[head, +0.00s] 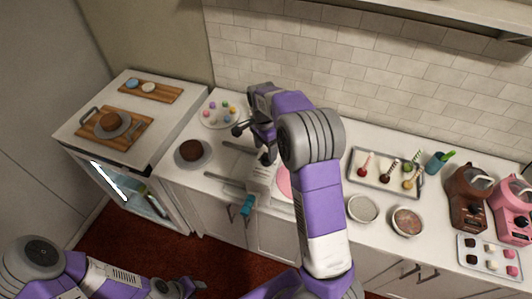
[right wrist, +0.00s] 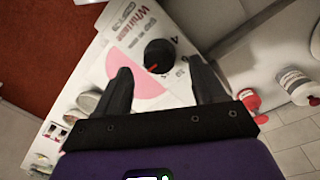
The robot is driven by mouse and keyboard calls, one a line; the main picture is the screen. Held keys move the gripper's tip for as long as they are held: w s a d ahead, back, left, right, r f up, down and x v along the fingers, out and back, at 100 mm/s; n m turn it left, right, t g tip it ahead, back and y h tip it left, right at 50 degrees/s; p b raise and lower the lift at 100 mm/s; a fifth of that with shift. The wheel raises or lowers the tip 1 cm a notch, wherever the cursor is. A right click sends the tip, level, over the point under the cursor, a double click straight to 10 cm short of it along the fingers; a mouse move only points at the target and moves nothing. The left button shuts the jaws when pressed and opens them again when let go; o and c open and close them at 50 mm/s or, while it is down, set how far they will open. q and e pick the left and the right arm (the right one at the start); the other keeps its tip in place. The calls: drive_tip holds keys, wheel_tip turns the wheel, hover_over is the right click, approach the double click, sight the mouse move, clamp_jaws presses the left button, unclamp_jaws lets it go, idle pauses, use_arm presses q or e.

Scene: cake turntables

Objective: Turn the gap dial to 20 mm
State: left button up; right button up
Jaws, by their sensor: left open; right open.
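The gap dial (right wrist: 158,53) is a round black knob with a red mark. It sits on a white panel (right wrist: 110,45) with lettering and a pink patch, seen in the right wrist view. My right gripper (right wrist: 163,88) is open, and the dial shows ahead between its fingers; I see no contact. The dial's scale is too small to read. In the head view my right gripper (head: 254,143) is above the white machine (head: 262,184) on the counter, and my arm hides part of it. My left gripper (head: 188,288) is low at the bottom edge, away from the counter.
A brown cake on a plate (head: 207,160) and a plate of coloured dots (head: 235,117) stand left of the machine. The tiled wall is behind.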

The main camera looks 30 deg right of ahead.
sight(265, 156)
wheel_tip(265, 156, up, 4)
drive_tip(key=shift+w+r, duration=0.15)
drive_tip(key=shift+r, duration=0.1)
idle(0.5)
